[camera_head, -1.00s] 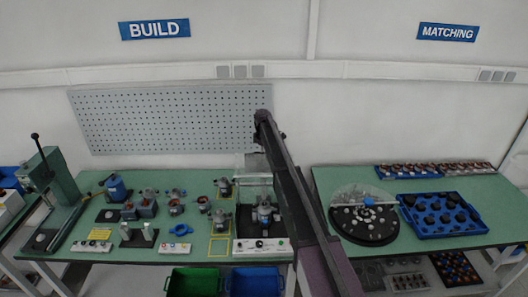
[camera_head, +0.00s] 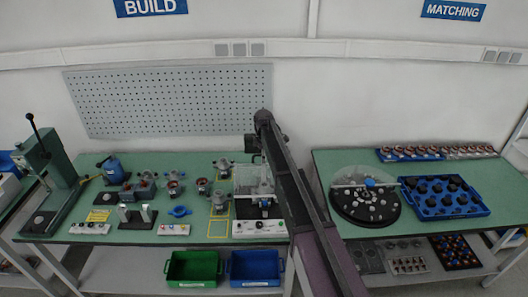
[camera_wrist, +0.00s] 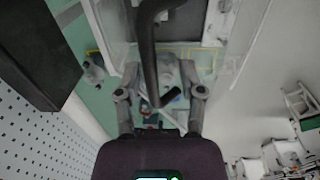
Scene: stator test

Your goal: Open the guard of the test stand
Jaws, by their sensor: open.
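The test stand (camera_head: 260,229) has a pale front panel with knobs and stands at the right end of the left green table. Its clear guard (camera_head: 247,178) rises above the base; how far it is open cannot be told. In the wrist view, clear panels of the guard (camera_wrist: 245,42) show at left and right. A dark bent bar, seemingly the guard's handle (camera_wrist: 147,45), runs down toward the space between my fingers. My gripper (camera_wrist: 160,103) is open, its fingers apart on either side of the bar's lower end. Contact cannot be told. My arm partly hides the stand in the head view.
Stators (camera_head: 220,199) and small fixtures stand left of the test stand. A pegboard (camera_head: 165,100) is behind the table. Green (camera_head: 193,282) and blue (camera_head: 255,282) bins sit below. A round dark turntable (camera_head: 365,215) and a blue tray (camera_head: 443,212) are on the right table.

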